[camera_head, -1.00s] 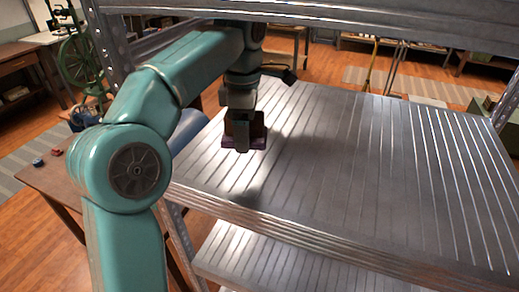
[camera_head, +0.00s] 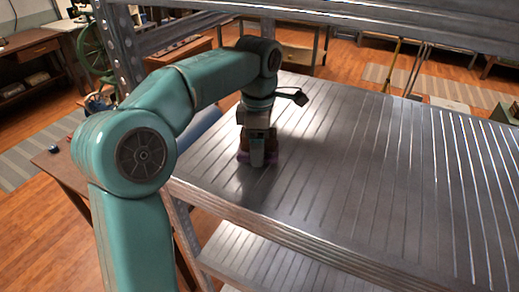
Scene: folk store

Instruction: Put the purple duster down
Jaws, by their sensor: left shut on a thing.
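My left gripper (camera_head: 257,158) comes down from above onto the left part of the metal shelf (camera_head: 345,170). It is shut on the purple duster (camera_head: 242,157), which shows only as small purple and brown edges around the fingers. The gripper hides most of the duster. The duster is at or just above the shelf surface; I cannot tell whether it touches. My right gripper is not in view.
The rest of this shelf board is bare, with wide free room to the right. A metal upper board (camera_head: 400,18) runs across the top, close above my arm. A metal post (camera_head: 122,50) stands at the left. A lower shelf board (camera_head: 270,262) is below.

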